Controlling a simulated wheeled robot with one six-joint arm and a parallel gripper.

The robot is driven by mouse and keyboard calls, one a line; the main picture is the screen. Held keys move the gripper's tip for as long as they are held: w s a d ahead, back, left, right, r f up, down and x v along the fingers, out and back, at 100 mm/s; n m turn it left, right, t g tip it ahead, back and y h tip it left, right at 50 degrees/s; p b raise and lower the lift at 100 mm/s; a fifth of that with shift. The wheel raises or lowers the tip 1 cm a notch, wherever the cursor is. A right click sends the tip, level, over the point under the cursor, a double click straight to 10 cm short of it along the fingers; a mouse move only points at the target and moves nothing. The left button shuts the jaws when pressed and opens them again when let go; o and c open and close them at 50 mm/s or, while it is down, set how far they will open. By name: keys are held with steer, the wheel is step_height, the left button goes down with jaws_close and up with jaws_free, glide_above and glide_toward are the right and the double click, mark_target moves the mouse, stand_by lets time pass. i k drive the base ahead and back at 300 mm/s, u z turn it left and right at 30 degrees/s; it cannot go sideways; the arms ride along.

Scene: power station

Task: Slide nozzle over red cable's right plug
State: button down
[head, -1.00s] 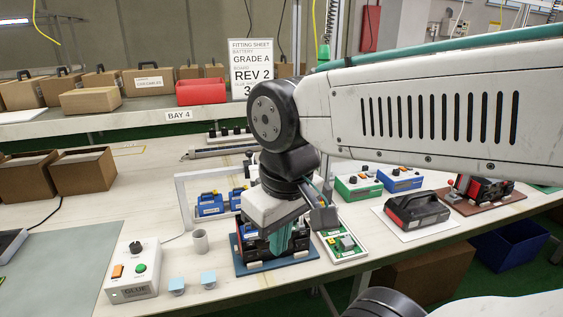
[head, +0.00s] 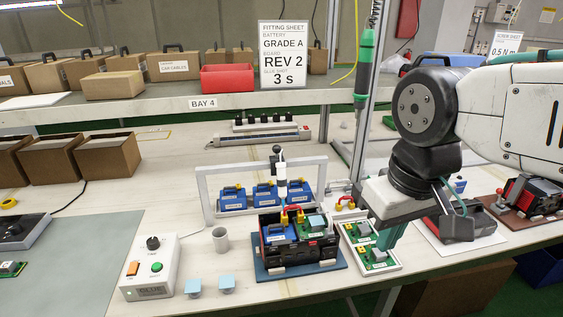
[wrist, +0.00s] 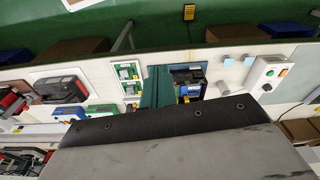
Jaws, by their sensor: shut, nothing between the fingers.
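The black battery device (head: 300,246) sits on a blue base plate, with a blue battery and a green board in its top. A red cable (head: 291,209) arches at its top rear; its plugs are too small to make out clearly. A black-and-white nozzle unit (head: 281,172) stands upright on the white frame, its lower end close to the red cable. I cannot tell whether they touch. My gripper (head: 387,238) is shut and empty, pointing down over the board tray right of the device. In the wrist view, its teal fingers (wrist: 157,86) show beside the device (wrist: 189,78).
The white board tray (head: 366,256) holds green boards. A glue control box (head: 150,268) and a grey cup (head: 220,239) stand left. Another red piece (head: 345,202) lies behind the tray. Blue batteries (head: 263,196) stand by the frame.

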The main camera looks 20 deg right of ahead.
mark_target(278, 164)
steer(key=k, duration=0.65)
steer(key=u, duration=0.55)
steer(key=i, duration=1.25)
steer(key=z, duration=0.3)
